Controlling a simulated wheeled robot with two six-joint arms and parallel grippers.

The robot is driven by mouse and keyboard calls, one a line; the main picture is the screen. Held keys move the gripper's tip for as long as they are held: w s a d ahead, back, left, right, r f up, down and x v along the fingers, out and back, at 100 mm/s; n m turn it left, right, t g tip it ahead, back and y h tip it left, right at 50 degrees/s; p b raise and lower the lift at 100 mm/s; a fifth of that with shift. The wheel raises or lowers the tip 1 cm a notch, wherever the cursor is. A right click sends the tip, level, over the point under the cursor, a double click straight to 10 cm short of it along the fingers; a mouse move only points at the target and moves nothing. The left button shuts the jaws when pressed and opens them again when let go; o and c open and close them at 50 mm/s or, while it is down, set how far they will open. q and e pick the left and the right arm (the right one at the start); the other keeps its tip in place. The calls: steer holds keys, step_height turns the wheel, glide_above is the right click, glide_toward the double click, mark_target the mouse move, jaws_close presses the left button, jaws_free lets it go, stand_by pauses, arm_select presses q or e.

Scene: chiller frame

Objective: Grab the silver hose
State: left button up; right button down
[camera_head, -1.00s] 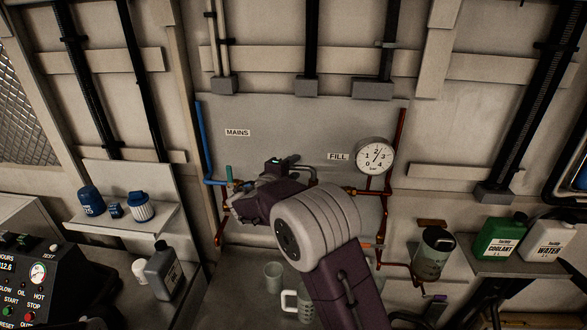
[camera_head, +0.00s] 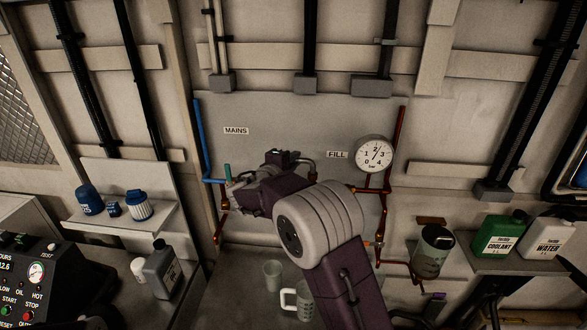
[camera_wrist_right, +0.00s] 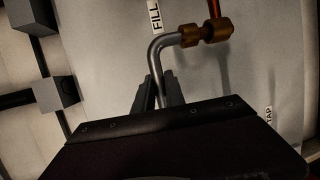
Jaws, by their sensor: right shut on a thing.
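The silver hose (camera_wrist_right: 157,62) shows in the right wrist view as a smooth grey bent tube. It runs from a brass fitting (camera_wrist_right: 205,33), bends, and goes down between the fingers of my right gripper (camera_wrist_right: 160,92). The gripper is shut on it. In the head view my right gripper (camera_head: 285,163) is in front of the grey panel, between the MAINS and FILL labels. Its own body and wrist hide most of the hose there. My left gripper is not in view.
A pressure gauge (camera_head: 375,153) and copper pipes (camera_head: 397,135) are right of my gripper. A blue pipe (camera_head: 201,140) and a green-handled valve (camera_head: 228,173) are at the left. A white mug (camera_head: 303,302) and a cup (camera_head: 272,274) stand below my arm.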

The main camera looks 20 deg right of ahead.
steer(key=r, duration=0.1)
steer(key=r+b, duration=0.1)
steer(key=s, duration=0.1)
steer(key=shift+d+r, duration=0.4)
steer(key=s+d+r+b, duration=0.3)
steer(key=s+d+r, duration=0.2)
steer(key=s, duration=0.3)
steer(key=shift+s+d+r, duration=0.3)
steer(key=shift+s+r, duration=0.1)
steer(key=shift+r, duration=0.35)
steer(key=shift+d, duration=0.1)
